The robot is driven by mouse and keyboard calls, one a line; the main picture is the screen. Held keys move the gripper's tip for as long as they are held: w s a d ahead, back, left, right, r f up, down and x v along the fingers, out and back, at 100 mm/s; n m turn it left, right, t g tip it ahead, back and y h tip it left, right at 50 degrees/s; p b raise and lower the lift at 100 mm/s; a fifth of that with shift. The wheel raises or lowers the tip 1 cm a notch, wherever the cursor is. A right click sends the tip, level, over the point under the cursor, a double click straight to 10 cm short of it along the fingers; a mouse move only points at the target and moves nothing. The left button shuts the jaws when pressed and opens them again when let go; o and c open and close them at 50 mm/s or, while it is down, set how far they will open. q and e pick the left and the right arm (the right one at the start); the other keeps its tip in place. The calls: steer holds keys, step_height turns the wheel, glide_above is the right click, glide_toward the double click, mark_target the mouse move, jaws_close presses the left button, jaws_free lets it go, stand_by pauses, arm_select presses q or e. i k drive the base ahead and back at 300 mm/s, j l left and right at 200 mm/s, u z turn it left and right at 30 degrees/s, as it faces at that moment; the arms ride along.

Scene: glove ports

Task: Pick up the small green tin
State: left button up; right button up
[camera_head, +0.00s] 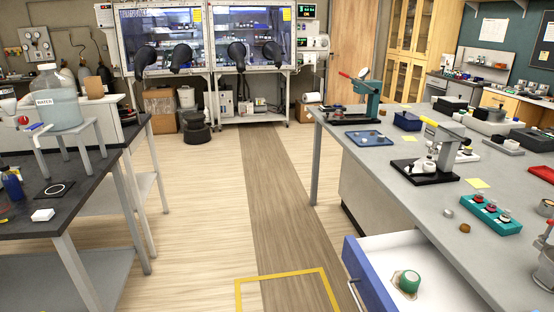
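A small green tin (409,281) with a pale top rim sits inside an open drawer at the lower right. It rests on a small beige patch on the white drawer floor. The drawer (354,270) has a blue front with a metal handle and is pulled out from under the right-hand bench. Neither of my grippers shows in the head view.
The grey right bench (400,160) carries presses, a teal rack (490,214) and small parts. A dark left bench (60,200) holds a water jug (57,98) on a stand. The floor between is clear, with a yellow-marked area (285,275). A glovebox (205,40) stands at the back.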

mark_target(410, 282)
steer(key=z, duration=1.3)
steer(key=i+j+z, duration=0.1)
steer(key=i+j, duration=0.3)
steer(key=j, duration=0.2)
steer(key=i+j+z, duration=0.25)
steer(key=i+j, duration=0.15)
steer(key=j, duration=0.25)
steer(key=i+j, duration=0.2)
steer(key=j, duration=0.15)
steer(key=i+j+z, duration=0.15)
steer(key=j, duration=0.2)
